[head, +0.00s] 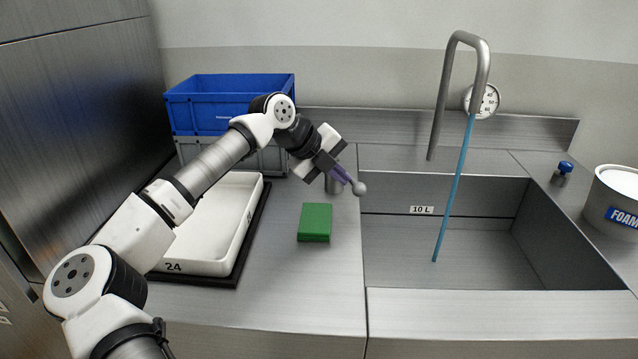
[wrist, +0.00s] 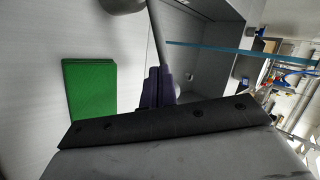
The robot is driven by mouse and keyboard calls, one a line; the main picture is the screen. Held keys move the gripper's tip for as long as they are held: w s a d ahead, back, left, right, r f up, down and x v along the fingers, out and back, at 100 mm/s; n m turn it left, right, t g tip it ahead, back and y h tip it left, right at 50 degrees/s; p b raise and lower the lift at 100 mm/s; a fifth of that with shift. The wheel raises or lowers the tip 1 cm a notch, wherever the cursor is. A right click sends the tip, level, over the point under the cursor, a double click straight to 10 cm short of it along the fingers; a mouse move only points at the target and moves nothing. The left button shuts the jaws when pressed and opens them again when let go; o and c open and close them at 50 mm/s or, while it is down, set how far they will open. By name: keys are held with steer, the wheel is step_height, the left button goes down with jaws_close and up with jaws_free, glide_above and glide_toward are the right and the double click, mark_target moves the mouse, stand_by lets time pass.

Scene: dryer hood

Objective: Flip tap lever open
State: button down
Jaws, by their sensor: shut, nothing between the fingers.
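The tap's curved grey spout (head: 466,45) rises behind the sink. A grey ball end (head: 359,188), seemingly the lever's, is by a short metal post (head: 333,185) left of the sink. My gripper (head: 345,177) is shut and empty, its purple fingertips right beside the ball. I cannot tell whether they touch. In the wrist view, a grey rod (wrist: 155,28) reaches toward the fingertips (wrist: 158,75); its far end is cut off.
A green block (head: 315,222) lies on the counter below my gripper. A white tray (head: 246,225) marked 24 is to the left, with a blue crate (head: 230,103) behind. A round gauge (head: 487,101), blue-topped knob (head: 563,169) and foam tub (head: 618,190) are right. The front counter is clear.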

steer(key=shift+d+f+n+t+y+b, duration=0.3)
steer(key=shift+d+n+t+b, duration=0.2)
steer(key=shift+d+n+b, duration=0.4)
steer(key=shift+w+d+b, duration=0.2)
steer(key=shift+d+b, duration=0.1)
steer(key=shift+b, duration=0.05)
steer(key=w+d, duration=0.5)
steer(key=d, duration=0.1)
steer(key=shift+w+r, duration=0.25)
steer(key=shift+w, duration=0.05)
